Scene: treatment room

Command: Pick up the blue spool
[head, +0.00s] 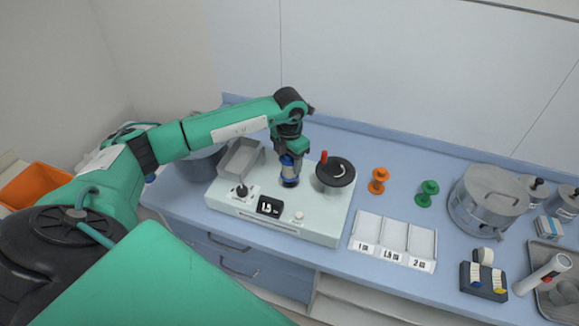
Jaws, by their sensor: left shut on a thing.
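The blue spool (290,183) is on or just above the top of the pale machine (322,226), left of the black round disc. My left gripper (290,171) comes down from above and is shut on the blue spool around its middle. The fingers hide much of the spool; blue shows above and below them. I cannot tell whether the spool's base touches the machine. My right gripper is not in view.
Orange (378,181) and green (427,193) spools stand on the blue counter, behind a three-slot labelled rack (394,240). A steel pot (487,200) stands further right.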

